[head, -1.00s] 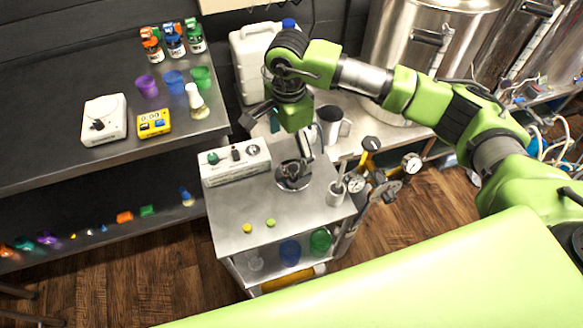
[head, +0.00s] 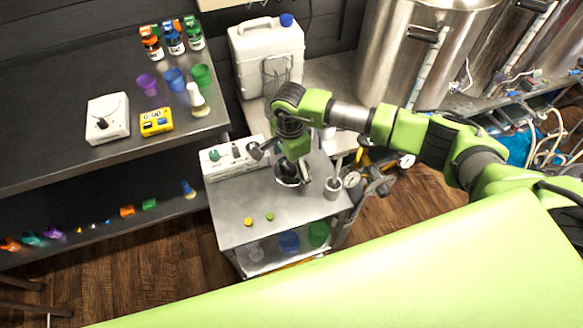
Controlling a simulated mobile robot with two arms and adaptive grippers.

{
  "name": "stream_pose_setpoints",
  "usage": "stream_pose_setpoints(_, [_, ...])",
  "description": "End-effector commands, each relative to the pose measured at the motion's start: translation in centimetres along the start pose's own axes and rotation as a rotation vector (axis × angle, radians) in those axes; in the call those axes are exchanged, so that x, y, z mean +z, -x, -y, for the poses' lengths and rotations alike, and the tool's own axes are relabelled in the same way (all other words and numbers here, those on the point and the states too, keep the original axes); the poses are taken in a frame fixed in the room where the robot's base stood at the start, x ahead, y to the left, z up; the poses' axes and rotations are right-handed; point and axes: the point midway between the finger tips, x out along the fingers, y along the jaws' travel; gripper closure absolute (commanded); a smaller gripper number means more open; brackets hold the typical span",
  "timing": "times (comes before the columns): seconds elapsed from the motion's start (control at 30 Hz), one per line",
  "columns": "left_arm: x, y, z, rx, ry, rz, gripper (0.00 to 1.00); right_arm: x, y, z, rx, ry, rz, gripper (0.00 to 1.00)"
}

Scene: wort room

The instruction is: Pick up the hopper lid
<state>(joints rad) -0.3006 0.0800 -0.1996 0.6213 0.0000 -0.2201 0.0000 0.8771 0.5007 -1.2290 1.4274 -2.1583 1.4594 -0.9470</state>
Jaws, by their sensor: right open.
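A round, shiny metal piece (head: 288,182), which looks like the hopper lid, is on the top of a small steel cart (head: 235,225). My right gripper (head: 282,163) is open above it, its fingers spread. The gripper and its wrist hide most of the round piece, so I cannot tell whether they touch. My left gripper is not in view.
A white control box (head: 228,160) stands left of the gripper, close to one finger. A metal cup (head: 333,188) with a rod stands on the right.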

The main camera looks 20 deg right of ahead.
Motion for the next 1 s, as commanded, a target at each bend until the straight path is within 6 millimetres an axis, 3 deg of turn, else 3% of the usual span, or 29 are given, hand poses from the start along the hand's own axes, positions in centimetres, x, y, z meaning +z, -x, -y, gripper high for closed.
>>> stream_pose_setpoints(0.07, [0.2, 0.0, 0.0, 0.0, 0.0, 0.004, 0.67, 0.0, 0.0, 0.0, 0.0, 0.0, 0.0, 0.1])
stream_pose_setpoints(0.23, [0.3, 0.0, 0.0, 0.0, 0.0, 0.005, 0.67, 0.0, 0.0, 0.0, 0.0, 0.0, 0.0, 0.51])
stream_pose_setpoints(0.27, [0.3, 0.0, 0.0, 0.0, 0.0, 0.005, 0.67, 0.0, 0.0, 0.0, 0.0, 0.0, 0.0, 0.55])
stream_pose_setpoints(0.37, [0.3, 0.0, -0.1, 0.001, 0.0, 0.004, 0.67, 0.0, 0.1, 0.0, -0.001, 0.0, 0.0, 0.59])
stream_pose_setpoints(0.73, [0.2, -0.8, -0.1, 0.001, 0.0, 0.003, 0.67, 0.0, 0.8, 0.1, -0.003, 0.0, 0.0, 0.59])
stream_pose_setpoints(0.9, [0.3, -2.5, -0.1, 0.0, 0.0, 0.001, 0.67, 0.0, 3.0, 0.2, -0.008, 0.002, -0.001, 0.59])
stream_pose_setpoints(1.0, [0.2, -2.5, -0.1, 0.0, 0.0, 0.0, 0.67, 0.5, 4.6, -1.3, -0.004, 0.004, 0.0, 0.59])
